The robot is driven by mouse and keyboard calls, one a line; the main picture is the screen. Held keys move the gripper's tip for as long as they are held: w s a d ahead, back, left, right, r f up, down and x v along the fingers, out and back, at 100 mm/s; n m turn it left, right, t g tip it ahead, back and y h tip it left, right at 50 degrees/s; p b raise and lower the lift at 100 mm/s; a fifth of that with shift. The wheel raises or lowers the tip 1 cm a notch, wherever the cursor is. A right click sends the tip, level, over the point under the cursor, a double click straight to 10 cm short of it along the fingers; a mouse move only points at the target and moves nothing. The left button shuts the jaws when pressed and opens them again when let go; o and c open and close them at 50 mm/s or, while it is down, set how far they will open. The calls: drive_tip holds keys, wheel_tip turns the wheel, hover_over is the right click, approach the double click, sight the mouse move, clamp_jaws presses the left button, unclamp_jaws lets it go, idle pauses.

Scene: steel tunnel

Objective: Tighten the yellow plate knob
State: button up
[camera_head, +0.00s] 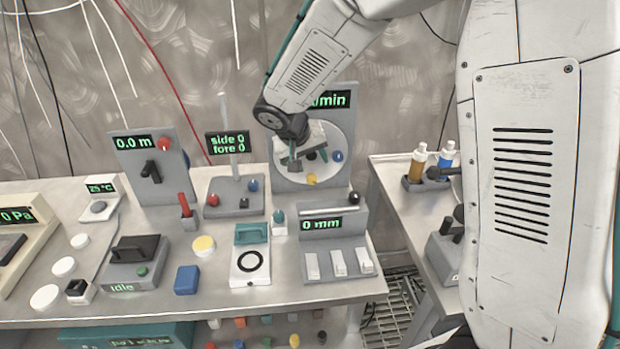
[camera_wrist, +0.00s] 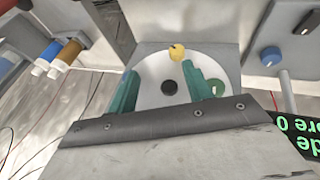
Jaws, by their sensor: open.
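The yellow plate knob (camera_head: 311,179) sits at the lower edge of a round pale plate (camera_head: 342,138) on a grey upright panel. In the wrist view the yellow knob (camera_wrist: 177,52) is beyond the fingertips, near the plate's rim. A blue knob (camera_head: 338,156) is on the plate's right side. In the wrist view, a dark round hub (camera_wrist: 169,88) and a green knob (camera_wrist: 217,88) also show. My gripper (camera_head: 301,158) is in front of the plate, up and left of the yellow knob. Its teal fingers (camera_wrist: 162,76) are apart with nothing held between them.
The "side 0 fore 0" joystick stand (camera_head: 236,188) is left of the plate. The "0 mm" box (camera_head: 334,222) with white keys stands in front of it. A side table (camera_head: 390,171) with bottles is at right. Cables hang along the wall.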

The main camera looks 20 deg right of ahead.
sight(311, 180)
drive_tip(key=w+f, duration=0.1)
drive_tip(key=f, duration=0.2)
drive_tip(key=w+d+f, duration=0.1)
drive_tip(key=w+f, duration=0.1)
drive_tip(key=f, duration=0.1)
drive_tip(key=w+f, duration=0.1)
drive_tip(key=f, duration=0.2)
drive_tip(key=shift+w+d+f, duration=0.2)
drive_tip(key=shift+w, duration=0.1)
